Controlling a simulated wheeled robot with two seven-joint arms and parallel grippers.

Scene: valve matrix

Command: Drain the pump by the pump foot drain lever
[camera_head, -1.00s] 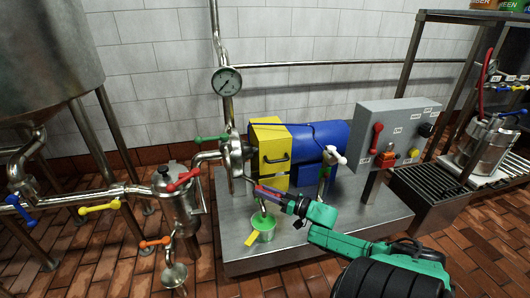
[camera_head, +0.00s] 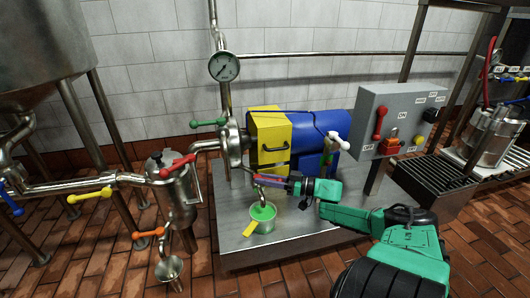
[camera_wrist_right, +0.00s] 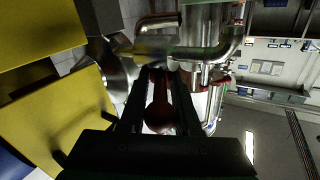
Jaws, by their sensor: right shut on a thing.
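The yellow-and-blue pump (camera_head: 318,135) stands on a steel plinth. A red lever (camera_wrist_right: 160,115) is between the fingers of my right gripper (camera_wrist_right: 160,90) in the wrist view. In the head view, my right gripper (camera_head: 272,182) reaches in from the right, nearly level, at the foot of the pump, and is shut on this red lever. The fingers hide most of the lever there. A green-rimmed cup (camera_head: 262,226) stands on the plinth, just below the gripper and the short drain pipe. I cannot tell whether liquid runs into it. My left gripper is out of view.
A grey control box (camera_head: 398,120) with a red handle stands right of the pump, above my right arm. A filter pot with a red lever (camera_head: 178,167) stands left. Green (camera_head: 208,123), orange (camera_head: 148,232) and yellow (camera_head: 89,195) levers sit on the pipework.

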